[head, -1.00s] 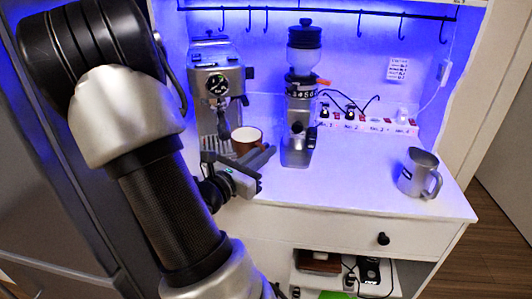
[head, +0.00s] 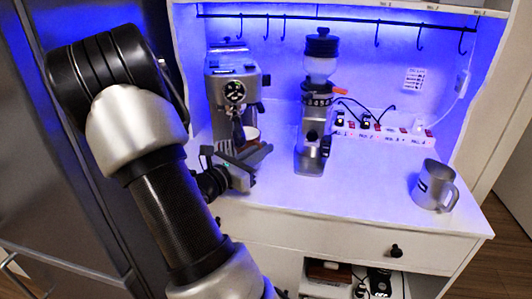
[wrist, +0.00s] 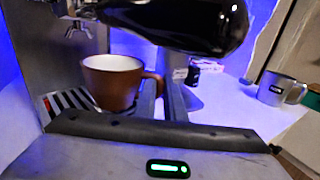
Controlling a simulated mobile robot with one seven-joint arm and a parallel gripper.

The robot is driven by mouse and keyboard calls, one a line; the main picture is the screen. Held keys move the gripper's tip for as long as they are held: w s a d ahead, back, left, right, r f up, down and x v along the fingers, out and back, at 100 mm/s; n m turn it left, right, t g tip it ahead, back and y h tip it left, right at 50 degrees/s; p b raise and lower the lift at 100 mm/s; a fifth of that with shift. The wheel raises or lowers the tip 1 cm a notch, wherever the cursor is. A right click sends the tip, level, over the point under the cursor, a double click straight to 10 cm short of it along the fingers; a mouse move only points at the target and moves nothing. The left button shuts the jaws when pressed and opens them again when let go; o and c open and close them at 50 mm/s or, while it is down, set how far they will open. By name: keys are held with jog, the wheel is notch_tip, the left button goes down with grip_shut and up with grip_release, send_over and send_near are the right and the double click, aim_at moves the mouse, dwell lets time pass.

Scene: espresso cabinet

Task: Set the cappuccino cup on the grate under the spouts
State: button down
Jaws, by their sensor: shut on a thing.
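The cappuccino cup (wrist: 112,88) is brown outside and white inside, upright, with its handle towards my gripper (wrist: 161,95). The gripper is shut on the cup's handle. The slatted grate (wrist: 66,103) shows left of and below the cup, which overlaps its right part; I cannot tell whether the cup's base touches it. The metal spouts (wrist: 76,28) hang above and left of the cup. In the head view the cup (head: 251,132) shows only partly, behind my gripper (head: 256,156), at the front of the espresso machine (head: 232,70).
A black portafilter handle (wrist: 185,22) juts out above the cup and my fingers. A grinder (head: 315,110) stands right of the machine. A power strip (head: 385,133) lies behind, and a metal jug (head: 434,186) stands at the right. The counter between is clear.

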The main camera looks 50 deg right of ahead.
aim_at(250, 144)
jog(key=shift+w+d, duration=0.25)
jog(key=shift+w, duration=1.1)
jog(key=shift+w+d, duration=0.25)
jog(key=shift+w, duration=1.05)
jog(key=shift+f, duration=0.25)
jog(key=c, duration=1.8)
grip_release()
jog(key=shift+o, duration=0.2)
jog(key=a+p, duration=0.1)
jog(key=a, duration=1.6)
jog(key=shift+s+a, duration=0.15)
jog(key=shift+a, duration=0.1)
